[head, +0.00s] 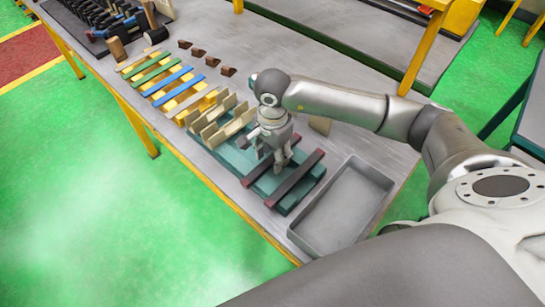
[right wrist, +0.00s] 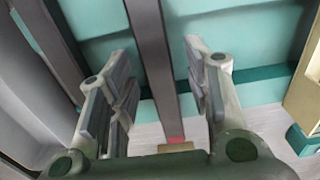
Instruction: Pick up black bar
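Two dark bars lie side by side across a teal fixture (head: 233,157). The nearer-left bar (head: 257,170) is partly hidden by my right gripper (head: 269,161); the other bar (head: 296,178) lies closer to the grey tray. In the right wrist view, my right gripper (right wrist: 158,75) is open, with its fingers apart on either side of one dark bar (right wrist: 152,45). That bar has a small red patch near its lower end. Clear gaps show between it and both fingers. The other dark bar (right wrist: 50,45) is left of the fingers. My left gripper is out of view.
A grey empty tray (head: 343,205) stands right of the fixture. Upright tan plates (head: 222,120) stand to its left, then blue, green and tan strips (head: 165,82). Several brown blocks (head: 198,53) lie behind them. The table's front edge (head: 190,158) is close by.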

